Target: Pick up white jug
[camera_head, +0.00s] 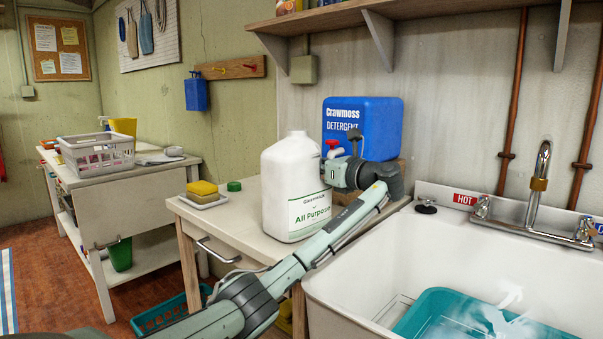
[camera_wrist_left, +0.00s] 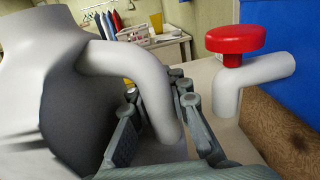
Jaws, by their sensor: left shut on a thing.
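The white jug (camera_head: 290,190) stands upright on the small wooden-topped table (camera_head: 240,210). Its label reads "All Purpose", and its handle side faces right. My left gripper (camera_head: 331,173) reaches in at the jug's right side, partly hidden behind my own wrist in the head view. In the left wrist view, its two fingers (camera_wrist_left: 165,112) are shut around the jug's curved handle (camera_wrist_left: 140,75). The jug's body (camera_wrist_left: 35,85) fills the left of that view. I cannot tell any gap between jug and tabletop. My right gripper is not in view.
A blue detergent container (camera_head: 375,122) with a red-handled tap (camera_wrist_left: 236,40) stands close behind the jug. Sponges (camera_head: 202,190) and a green cap (camera_head: 234,186) lie left. The sink (camera_head: 400,240) with a teal basin (camera_head: 420,308) adjoins right. A shelf (camera_head: 340,17) hangs above.

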